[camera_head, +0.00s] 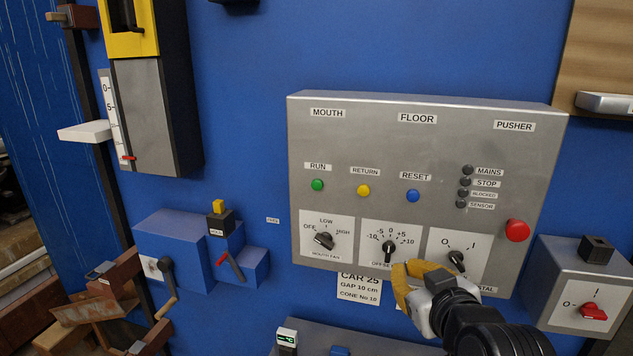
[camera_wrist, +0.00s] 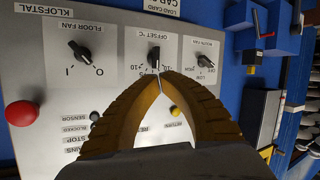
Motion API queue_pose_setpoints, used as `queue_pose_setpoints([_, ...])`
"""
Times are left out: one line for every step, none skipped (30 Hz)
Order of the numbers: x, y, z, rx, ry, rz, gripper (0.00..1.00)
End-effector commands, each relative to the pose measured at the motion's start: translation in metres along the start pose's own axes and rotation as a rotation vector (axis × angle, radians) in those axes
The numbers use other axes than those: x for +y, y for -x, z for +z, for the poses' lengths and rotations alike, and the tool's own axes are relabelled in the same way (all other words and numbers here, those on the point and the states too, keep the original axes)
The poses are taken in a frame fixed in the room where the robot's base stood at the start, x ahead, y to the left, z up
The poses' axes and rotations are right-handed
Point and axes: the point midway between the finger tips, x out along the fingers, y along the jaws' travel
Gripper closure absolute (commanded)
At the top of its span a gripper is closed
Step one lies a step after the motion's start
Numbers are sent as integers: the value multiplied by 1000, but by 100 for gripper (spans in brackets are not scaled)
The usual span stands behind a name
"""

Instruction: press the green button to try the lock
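The green button (camera_head: 317,185) sits under the RUN label at the left of the grey control panel (camera_head: 440,140). In the wrist view I cannot make it out; the fingers cover part of the panel (camera_wrist: 40,70). My gripper (camera_head: 410,272) is in front of the panel's lower edge, below and right of the green button and clearly apart from it. In the wrist view its two yellow fingers (camera_wrist: 161,80) meet at the tips, shut and empty, and appear near the OFFSET knob (camera_wrist: 154,56). I cannot tell whether they touch the panel.
The yellow button (camera_head: 364,190), blue button (camera_head: 413,195) and large red button (camera_head: 517,230) share the panel. Three knobs lie below, including the MOUTH FAN knob (camera_head: 324,240). A grey box with a red switch (camera_head: 593,311) is at right; a crank (camera_head: 168,280) is at left.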

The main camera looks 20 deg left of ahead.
Motion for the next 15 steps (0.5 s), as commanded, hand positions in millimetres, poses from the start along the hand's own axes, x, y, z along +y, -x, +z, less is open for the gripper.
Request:
queue_pose_setpoints([-16,-11,-20,57,31,-20,100])
queue_pose_setpoints([-24,-16,-30,94,49,-28,100])
queue_pose_setpoints([-37,-23,-45,143,75,-37,100])
queue_pose_setpoints([-47,-28,-55,182,93,-44,100])
queue_pose_setpoints([-57,-32,-66,220,110,-49,100])
queue_pose_setpoints([-70,-36,-78,270,131,-54,100])
queue_pose_setpoints([-80,-39,-87,307,144,-57,100])
queue_pose_setpoints([-90,-42,-96,343,158,-58,100])
queue_pose_setpoints([-103,-44,-107,389,173,-58,100])
queue_pose_setpoints([-112,-45,-114,421,183,-58,100])
queue_pose_setpoints([-120,-46,-120,451,193,-55,100])
queue_pose_setpoints([-131,-46,-127,488,203,-53,100])
queue_pose_setpoints([-138,-46,-132,513,209,-50,100])
queue_pose_setpoints([-144,-46,-136,534,214,-47,100])
queue_pose_setpoints([-152,-46,-140,559,220,-43,100])
